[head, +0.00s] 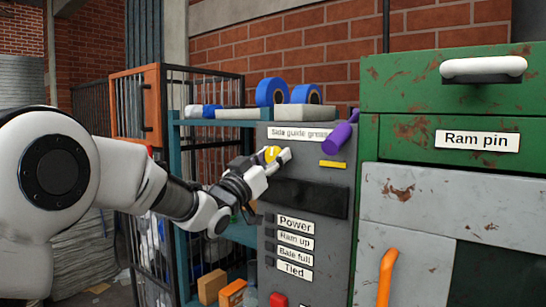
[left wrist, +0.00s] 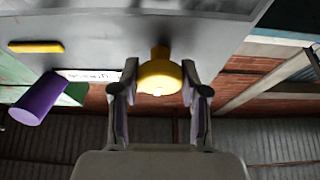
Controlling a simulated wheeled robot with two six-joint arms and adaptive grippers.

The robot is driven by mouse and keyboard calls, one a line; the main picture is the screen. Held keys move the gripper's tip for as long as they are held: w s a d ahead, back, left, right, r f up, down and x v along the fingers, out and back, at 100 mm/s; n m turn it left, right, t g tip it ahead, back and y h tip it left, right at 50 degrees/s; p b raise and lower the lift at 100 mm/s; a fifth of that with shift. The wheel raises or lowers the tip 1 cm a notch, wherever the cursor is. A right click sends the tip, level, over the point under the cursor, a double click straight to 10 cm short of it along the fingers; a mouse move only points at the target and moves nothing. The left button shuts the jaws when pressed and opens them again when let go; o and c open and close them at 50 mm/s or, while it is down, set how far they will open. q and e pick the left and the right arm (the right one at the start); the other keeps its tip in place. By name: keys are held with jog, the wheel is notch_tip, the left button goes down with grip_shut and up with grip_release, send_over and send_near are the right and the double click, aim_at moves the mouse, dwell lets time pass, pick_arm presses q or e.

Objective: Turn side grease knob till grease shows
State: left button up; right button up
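The round yellow knob (head: 272,154) sits on the grey panel (head: 340,262), below the label "Side guide grease" (head: 300,133). My left gripper (head: 276,163) is at the knob. In the left wrist view, its two fingers stand on either side of the knob (left wrist: 160,77) and seem to touch its edges. A purple cylinder (head: 341,137) sticks out of the panel to the right of the knob. A short yellow bar (head: 333,164) lies below the cylinder. I see no clear grease on the panel. My right gripper is not in view.
Below the knob are a dark recess (head: 305,197), labelled rows from "Power" (head: 296,225) to "Tied", and a red button (head: 277,299). A green rusty cabinet (head: 400,140) with a white handle stands at right. Blue rolls (head: 271,92) rest on a shelf behind.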

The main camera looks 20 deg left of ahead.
pick_arm(q)
jog(key=shift+m+b, duration=0.3)
jog(key=shift+m, duration=0.2)
dwell(0.5)
jog(key=m+g+h+b, duration=0.1)
jog(key=m+h, duration=0.1)
jog(key=m, duration=0.1)
jog(key=shift+f+m+b, duration=0.1)
jog(key=shift+m+b, duration=0.2)
jog(key=shift+b, duration=0.05)
jog(key=m+g+h, duration=0.1)
jog(key=m, duration=0.1)
jog(key=shift+m+b, duration=0.3)
jog(key=shift+a+r+m+g+h, duration=0.15)
jog(key=shift+m+g+h, duration=0.35)
jog(key=shift+m, duration=0.7)
jog(key=m+g, duration=0.1)
jog(key=m, duration=0.1)
jog(key=m+h, duration=0.1)
jog(key=m, duration=0.1)
jog(key=shift+r+m+g, duration=0.15)
jog(key=shift+m+g, duration=0.25)
jog(key=m+g+p, duration=0.2)
jog(key=m, duration=0.3)
jog(key=shift+r, duration=0.1)
jog(key=shift+m, duration=0.4)
